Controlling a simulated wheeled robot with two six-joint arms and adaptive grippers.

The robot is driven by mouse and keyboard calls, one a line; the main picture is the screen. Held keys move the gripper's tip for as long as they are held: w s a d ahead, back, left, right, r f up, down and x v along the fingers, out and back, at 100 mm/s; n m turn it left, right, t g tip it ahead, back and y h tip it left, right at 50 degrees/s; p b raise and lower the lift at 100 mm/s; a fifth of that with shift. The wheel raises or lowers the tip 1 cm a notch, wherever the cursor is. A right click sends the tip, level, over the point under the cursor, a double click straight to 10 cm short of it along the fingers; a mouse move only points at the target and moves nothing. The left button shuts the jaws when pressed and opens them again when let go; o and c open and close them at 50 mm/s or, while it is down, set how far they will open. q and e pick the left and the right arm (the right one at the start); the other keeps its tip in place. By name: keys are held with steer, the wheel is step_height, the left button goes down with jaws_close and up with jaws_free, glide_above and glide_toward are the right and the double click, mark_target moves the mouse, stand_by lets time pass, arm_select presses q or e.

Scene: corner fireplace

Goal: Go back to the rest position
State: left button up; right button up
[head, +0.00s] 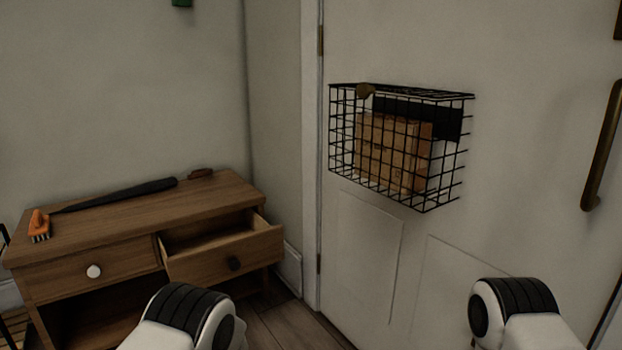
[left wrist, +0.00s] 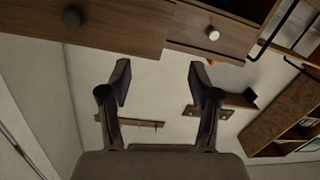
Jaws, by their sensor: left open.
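My left gripper (left wrist: 160,85) is open and empty in the left wrist view, its two dark fingers apart with bare wall behind them. In the head view only white and black links of my two arms show at the bottom edge; neither gripper's fingers are visible there. A wooden cabinet (head: 110,222) stands at the left with its right drawer (head: 235,258) pulled open. The left drawer, with a white knob (head: 94,271), is shut. The cabinet front also shows at the top of the left wrist view (left wrist: 120,22), turned upside down.
An orange brush (head: 39,225) and a long dark object (head: 115,195) lie on the cabinet top. A black wire basket (head: 400,145) holding a cardboard box (head: 385,150) hangs on the white door (head: 520,200). Bare floor (head: 290,325) shows between cabinet and door.

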arm_select(q)
steer(key=s+a+f+m+g+h+p, duration=0.25)
steer(key=s+f, duration=0.25)
steer(key=s, duration=0.3)
steer(key=s+a+f+m+g+h+p, duration=0.1)
steer(key=s+a+f+m+g+h, duration=0.2)
steer(key=s, duration=0.6)
steer(key=s+d+f+m+g+h, duration=0.1)
steer(key=s+d+g+h, duration=0.15)
steer(key=s, duration=0.65)
steer(key=s+d+f+m+g+h, duration=0.1)
steer(key=s+m+g, duration=0.15)
steer(key=s, duration=0.75)
steer(key=s+d+f+m+g+h, duration=0.1)
steer(key=s+d+g+h, duration=0.15)
steer(key=s, duration=0.65)
step_height(320, 180, up, 38)
steer(key=p, duration=3.8)
steer(key=shift+f+g+y+p, duration=0.25)
steer(key=shift+g+y+p, duration=0.05)
steer(key=shift+y, duration=0.15)
steer(key=shift+s, duration=0.2)
